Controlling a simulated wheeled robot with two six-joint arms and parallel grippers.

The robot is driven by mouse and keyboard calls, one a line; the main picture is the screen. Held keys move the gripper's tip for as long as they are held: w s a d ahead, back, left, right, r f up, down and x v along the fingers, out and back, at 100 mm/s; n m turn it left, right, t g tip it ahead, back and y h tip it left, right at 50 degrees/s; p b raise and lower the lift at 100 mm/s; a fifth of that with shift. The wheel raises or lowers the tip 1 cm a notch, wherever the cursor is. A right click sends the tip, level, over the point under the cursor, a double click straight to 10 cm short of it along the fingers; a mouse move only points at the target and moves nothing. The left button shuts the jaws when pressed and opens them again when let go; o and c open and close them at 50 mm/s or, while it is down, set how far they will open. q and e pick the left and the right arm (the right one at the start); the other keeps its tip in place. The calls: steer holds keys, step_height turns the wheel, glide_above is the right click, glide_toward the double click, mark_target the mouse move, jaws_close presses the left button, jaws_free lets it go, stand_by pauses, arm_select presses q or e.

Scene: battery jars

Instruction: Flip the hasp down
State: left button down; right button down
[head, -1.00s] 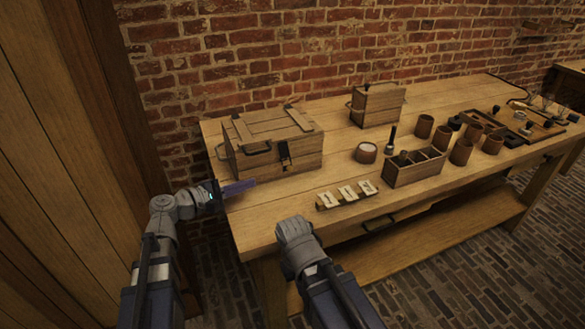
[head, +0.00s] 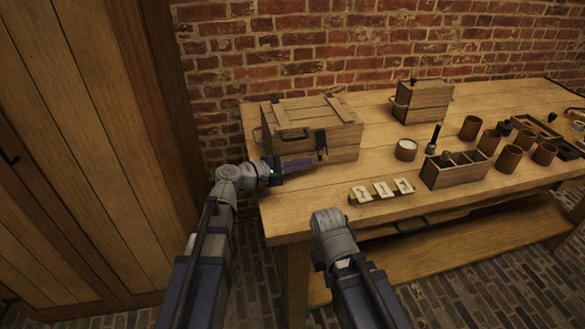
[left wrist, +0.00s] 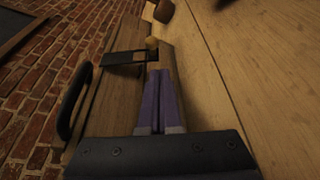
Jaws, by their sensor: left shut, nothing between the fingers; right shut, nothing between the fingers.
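The wooden chest (head: 345,152) stands at the left end of the table with its lid closed. Its black metal hasp (head: 321,139) is at the front near the right side. In the left wrist view the hasp (left wrist: 122,58) is a slotted dark plate beside a small brassy piece (left wrist: 152,43); I cannot tell its exact angle. My left gripper (head: 314,163) is shut and empty in front of the chest. Its purple fingers (left wrist: 160,74) point toward the hasp, with their tips close below it in that view; contact is unclear. My right gripper (head: 328,216) is low at the table's front edge, its fingers hardly visible.
White cards (head: 382,190), a divided wooden box (head: 455,175), several brown cups and a smaller wooden box (head: 422,103) stand to the right. The tabletop between chest and cards is clear.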

mark_target(323, 146)
arm_select(q)
steer(key=shift+x, duration=1.75)
